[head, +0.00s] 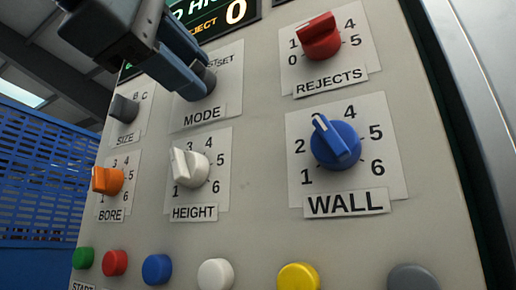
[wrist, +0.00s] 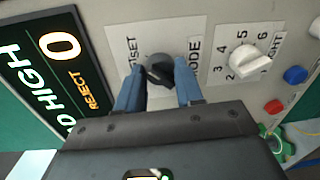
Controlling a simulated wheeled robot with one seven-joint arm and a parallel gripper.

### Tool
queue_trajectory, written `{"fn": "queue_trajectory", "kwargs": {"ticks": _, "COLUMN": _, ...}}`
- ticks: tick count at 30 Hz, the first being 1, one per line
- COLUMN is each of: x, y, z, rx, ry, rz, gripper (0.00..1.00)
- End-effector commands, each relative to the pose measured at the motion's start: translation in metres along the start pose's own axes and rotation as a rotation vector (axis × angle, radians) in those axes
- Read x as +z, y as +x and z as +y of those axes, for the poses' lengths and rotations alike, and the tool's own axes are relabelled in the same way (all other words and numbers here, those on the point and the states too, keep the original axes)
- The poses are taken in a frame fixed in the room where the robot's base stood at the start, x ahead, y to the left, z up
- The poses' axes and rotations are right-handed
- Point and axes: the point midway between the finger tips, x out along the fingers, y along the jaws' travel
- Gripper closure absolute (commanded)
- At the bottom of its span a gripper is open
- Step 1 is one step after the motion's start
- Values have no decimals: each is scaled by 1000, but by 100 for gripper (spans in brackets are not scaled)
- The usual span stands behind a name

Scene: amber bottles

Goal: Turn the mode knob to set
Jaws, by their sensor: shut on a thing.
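The mode knob (head: 206,80) is dark grey and sits on a light plate labelled MODE, high on the panel in the head view. In the wrist view the mode knob (wrist: 157,66) shows between the two blue fingers. My gripper (head: 196,80) is shut on it; in the wrist view my gripper (wrist: 158,82) has one finger on each side of the knob. The letters SET (head: 227,60) show at the plate's upper right in the head view. The other position marks and the knob's pointer are hidden by my gripper or too small to read.
Nearby are the grey SIZE knob (head: 124,108), white HEIGHT knob (head: 190,166), orange BORE knob (head: 107,180), red REJECTS knob (head: 320,37) and blue WALL knob (head: 335,143). Several push buttons line the bottom, including a yellow button (head: 298,277). A display (wrist: 58,60) adjoins the MODE plate.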

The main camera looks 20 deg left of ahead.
Motion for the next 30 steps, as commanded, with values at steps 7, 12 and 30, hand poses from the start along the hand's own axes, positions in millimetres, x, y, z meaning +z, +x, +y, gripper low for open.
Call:
{"fn": "queue_trajectory", "kwargs": {"ticks": 7, "x": 0, "y": 0, "z": -1, "rx": -3, "ry": 0, "rz": -1, "gripper": 49}}
{"fn": "queue_trajectory", "kwargs": {"ticks": 12, "x": 0, "y": 0, "z": -1, "rx": -2, "ry": 0, "rz": 0, "gripper": 38}}
{"fn": "queue_trajectory", "kwargs": {"ticks": 30, "x": 0, "y": -56, "z": -1, "rx": 0, "ry": -1, "rz": 1, "gripper": 38}}
